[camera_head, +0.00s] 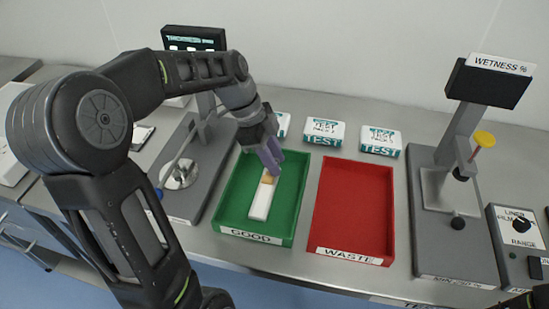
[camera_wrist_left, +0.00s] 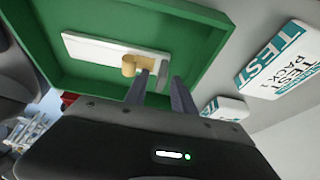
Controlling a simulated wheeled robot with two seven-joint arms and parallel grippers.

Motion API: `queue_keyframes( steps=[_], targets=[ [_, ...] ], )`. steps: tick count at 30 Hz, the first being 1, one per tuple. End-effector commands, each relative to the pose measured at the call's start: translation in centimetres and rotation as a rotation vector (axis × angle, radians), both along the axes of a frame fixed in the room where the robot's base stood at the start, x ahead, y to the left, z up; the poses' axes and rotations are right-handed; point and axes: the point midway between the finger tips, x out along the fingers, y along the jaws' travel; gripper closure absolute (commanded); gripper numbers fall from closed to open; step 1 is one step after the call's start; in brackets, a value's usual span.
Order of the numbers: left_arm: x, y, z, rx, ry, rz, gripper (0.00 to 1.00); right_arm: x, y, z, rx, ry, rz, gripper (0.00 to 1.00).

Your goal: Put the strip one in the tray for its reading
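The white strip (camera_head: 260,202) with a tan tab (camera_head: 267,178) at its far end lies in the green tray labelled GOOD (camera_head: 228,232). In the left wrist view the strip (camera_wrist_left: 95,48) shows with its tan tab (camera_wrist_left: 129,66) just beside one finger. My left gripper (camera_head: 271,166) points down into the green tray at the strip's far end. Its two fingers (camera_wrist_left: 160,80) stand apart, with nothing seen clamped between them. Whether a finger touches the tab I cannot tell. The red tray labelled WASTE (camera_head: 350,252) is empty.
White TEST packs (camera_head: 324,133) stand behind the trays. A thickness gauge with a dark display (camera_head: 193,38) and round plate is at the left. The wetness instrument (camera_head: 487,82) and a box with a range knob (camera_head: 521,225) are at the right.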

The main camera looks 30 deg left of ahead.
Motion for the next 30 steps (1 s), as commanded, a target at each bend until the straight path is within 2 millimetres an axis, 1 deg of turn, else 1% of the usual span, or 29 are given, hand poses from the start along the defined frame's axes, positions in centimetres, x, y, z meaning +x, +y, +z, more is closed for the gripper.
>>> queue_keyframes(
  steps=[5,9,11,14,17,21,26,27,30],
  targets=[
    [0.0,0.0,0.0,0.0,0.0,0.0,0.69,0.0,0.0,0.0,0.0,0.0,0.0,1.0],
    [0.0,0.0,0.5,0.0,0.0,0.0,0.69,0.0,0.0,0.5,0.0,0.0,0.0,1.0],
    [0.0,0.2,0.8,0.001,-0.003,0.001,0.69,0.0,0.0,0.2,0.0,0.0,0.0,1.0],
    [-0.1,0.7,1.9,0.002,-0.004,0.002,0.69,0.0,0.0,0.0,0.0,0.0,0.0,1.0],
    [-0.3,1.4,3.6,0.002,-0.005,0.001,0.69,0.0,0.0,-0.2,0.0,0.0,0.0,1.0],
    [-0.7,2.5,6.4,0.002,-0.005,0.002,0.69,0.0,0.0,-0.5,0.0,0.0,0.0,1.0],
    [-1.2,3.6,9.3,0.001,-0.003,0.002,0.69,0.0,0.0,-0.6,0.0,0.0,0.0,1.0],
    [-1.3,3.8,10.4,0.001,-0.002,0.001,0.69,0.0,0.0,0.3,0.0,0.0,0.0,1.0],
    [-1.4,4.1,11.2,0.0,0.0,0.001,0.69,0.0,0.0,1.0,0.0,0.0,0.0,1.0]
  ],
)
